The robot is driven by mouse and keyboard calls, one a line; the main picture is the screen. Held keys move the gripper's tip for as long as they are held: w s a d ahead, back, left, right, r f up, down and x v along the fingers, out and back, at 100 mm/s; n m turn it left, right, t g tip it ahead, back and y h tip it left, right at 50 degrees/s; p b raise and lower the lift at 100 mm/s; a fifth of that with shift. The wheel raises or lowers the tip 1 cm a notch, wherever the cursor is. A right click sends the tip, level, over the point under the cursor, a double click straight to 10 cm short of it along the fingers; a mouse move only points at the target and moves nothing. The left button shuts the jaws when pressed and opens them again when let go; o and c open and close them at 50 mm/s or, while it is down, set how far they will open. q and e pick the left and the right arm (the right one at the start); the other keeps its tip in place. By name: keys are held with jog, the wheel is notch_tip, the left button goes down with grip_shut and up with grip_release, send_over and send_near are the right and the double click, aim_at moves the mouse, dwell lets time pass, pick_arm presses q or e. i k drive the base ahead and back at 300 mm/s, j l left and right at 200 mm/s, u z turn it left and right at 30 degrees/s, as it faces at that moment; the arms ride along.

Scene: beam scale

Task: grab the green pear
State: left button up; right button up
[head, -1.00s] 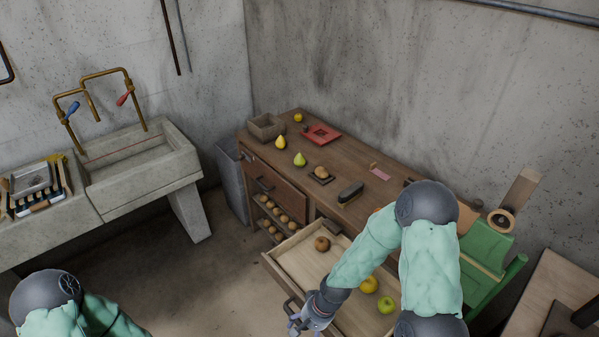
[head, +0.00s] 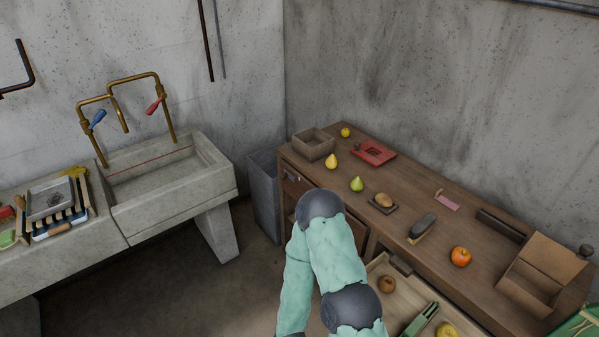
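The green pear (head: 356,184) stands upright on the wooden workbench (head: 400,180), near its front edge. A yellow pear (head: 331,161) stands behind it to the left. To its right, a brown round item (head: 384,200) rests on a small dark tray. An arm of mine, seemingly the right, rises at the bottom middle, with its bend below and left of the green pear. Neither gripper is in view.
An open drawer holds a brown fruit (head: 387,284) and a yellow fruit (head: 447,330). The bench also bears a brush (head: 422,228), an orange fruit (head: 460,257), a red tray (head: 373,153) and a stone box (head: 314,146). A concrete sink (head: 160,180) stands left.

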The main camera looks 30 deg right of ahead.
aim_at(357, 185)
jog(key=i+j+z, duration=0.2)
jog(key=i, duration=0.3)
jog(key=i+j+z, duration=0.2)
jog(key=i, duration=0.35)
jog(key=l, duration=0.1)
